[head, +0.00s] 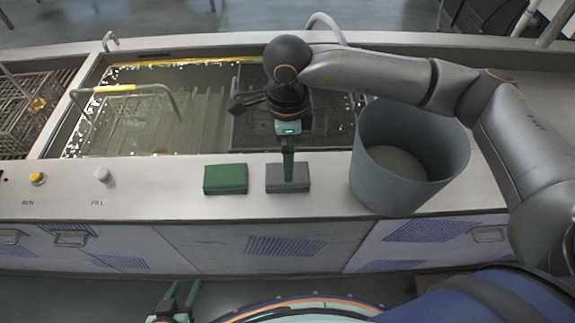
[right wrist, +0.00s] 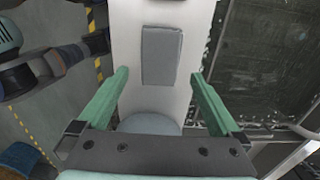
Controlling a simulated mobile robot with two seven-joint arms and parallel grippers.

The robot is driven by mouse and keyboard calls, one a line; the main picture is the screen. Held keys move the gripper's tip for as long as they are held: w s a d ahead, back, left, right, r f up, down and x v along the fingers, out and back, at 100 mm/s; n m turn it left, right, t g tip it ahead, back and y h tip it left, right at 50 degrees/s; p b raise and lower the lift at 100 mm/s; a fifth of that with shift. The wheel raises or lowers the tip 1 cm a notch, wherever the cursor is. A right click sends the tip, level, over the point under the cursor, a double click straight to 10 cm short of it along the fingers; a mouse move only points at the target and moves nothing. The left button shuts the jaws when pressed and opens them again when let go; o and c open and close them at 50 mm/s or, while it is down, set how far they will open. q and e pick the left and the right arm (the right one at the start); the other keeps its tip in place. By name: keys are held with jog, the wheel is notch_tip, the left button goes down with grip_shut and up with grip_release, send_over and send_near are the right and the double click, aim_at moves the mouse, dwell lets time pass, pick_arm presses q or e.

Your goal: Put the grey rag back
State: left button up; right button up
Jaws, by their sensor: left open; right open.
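The grey rag (head: 288,185) is a folded flat pad on the metal ledge in front of the tank, just right of a folded green rag (head: 225,179). My right gripper (head: 288,168) is above the grey rag, pointing down, and hides part of it. In the right wrist view the grey rag (right wrist: 162,52) lies beyond the open, empty fingers (right wrist: 160,75), roughly centred between them. I cannot tell whether the fingertips touch it. My left gripper (head: 184,286) is open and empty, low in front of the cabinet.
A grey-blue bucket (head: 365,172) stands on the ledge right of the grey rag. The liquid-filled tank (head: 200,92) lies behind, with a wire basket (head: 22,115) at the far left. A yellow button (head: 37,178) and a grey knob (head: 101,174) sit on the left ledge.

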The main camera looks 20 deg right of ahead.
jog(key=shift+r, duration=2.35)
jog(key=shift+s+f, duration=0.1)
